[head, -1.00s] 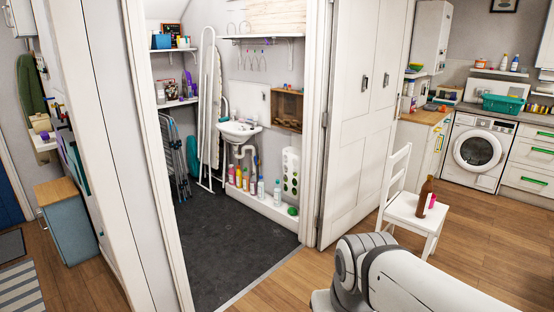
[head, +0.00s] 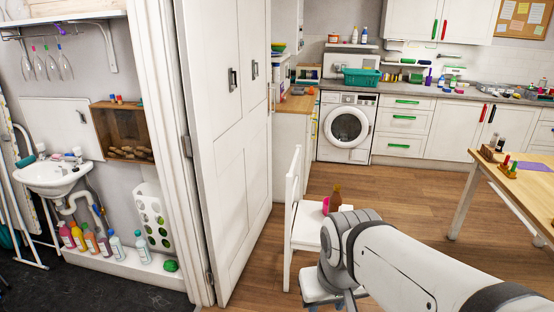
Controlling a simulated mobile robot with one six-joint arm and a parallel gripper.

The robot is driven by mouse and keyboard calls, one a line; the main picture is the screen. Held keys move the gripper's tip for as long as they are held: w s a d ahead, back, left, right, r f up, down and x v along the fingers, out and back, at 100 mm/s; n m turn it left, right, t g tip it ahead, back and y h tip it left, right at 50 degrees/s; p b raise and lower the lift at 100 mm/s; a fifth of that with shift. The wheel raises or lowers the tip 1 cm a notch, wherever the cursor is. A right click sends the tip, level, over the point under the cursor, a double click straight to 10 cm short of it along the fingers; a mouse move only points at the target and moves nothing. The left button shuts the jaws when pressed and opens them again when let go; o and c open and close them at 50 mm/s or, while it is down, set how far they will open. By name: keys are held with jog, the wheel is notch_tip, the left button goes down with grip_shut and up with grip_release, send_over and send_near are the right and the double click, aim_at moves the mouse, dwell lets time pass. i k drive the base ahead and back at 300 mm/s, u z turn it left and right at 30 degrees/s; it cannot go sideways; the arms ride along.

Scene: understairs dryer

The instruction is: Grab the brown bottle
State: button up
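The brown bottle (head: 336,195) stands upright on the seat of a white chair (head: 303,235), near the middle of the head view. I cannot make out the fingers of my gripper.
A tall white door (head: 230,130) stands left of the chair. A washing machine (head: 347,128) and drawers are behind it. A wooden table (head: 530,185) with small objects is at the right. Wooden floor (head: 410,190) between chair and table is clear.

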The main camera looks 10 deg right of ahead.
aim_at(335, 201)
jog(key=z, duration=0.3)
jog(key=i, duration=1.4)
jog(key=z, duration=0.3)
jog(key=k, duration=0.8)
jog(key=z, duration=0.15)
jog(key=i, duration=1.35)
jog(key=u, duration=0.1)
